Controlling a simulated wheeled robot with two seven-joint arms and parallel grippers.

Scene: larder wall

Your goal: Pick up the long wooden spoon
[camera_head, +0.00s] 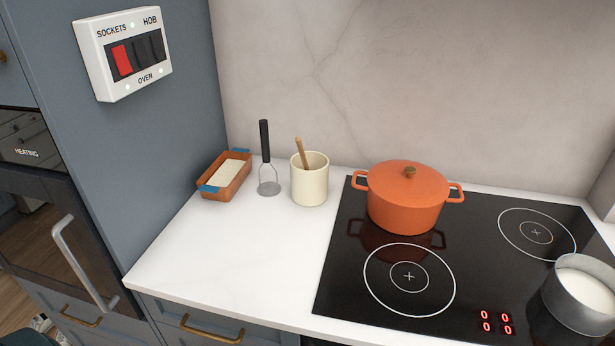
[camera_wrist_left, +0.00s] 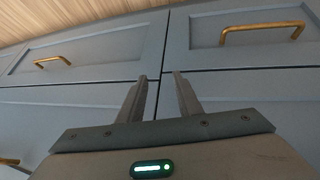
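The wooden spoon (camera_head: 301,151) stands in a cream crock (camera_head: 309,183) on the white worktop. Only the upper part of its handle shows, leaning to the left above the rim; the rest is hidden inside the crock. My left gripper (camera_wrist_left: 160,77) shows only in the left wrist view. Its two fingers are apart with nothing between them, in front of blue-grey drawer fronts. It is not in the head view, so its distance from the spoon cannot be told. My right gripper is not in view.
A steel pan (camera_head: 582,293) is at the right. The worktop (camera_head: 240,245) before the crock is clear.

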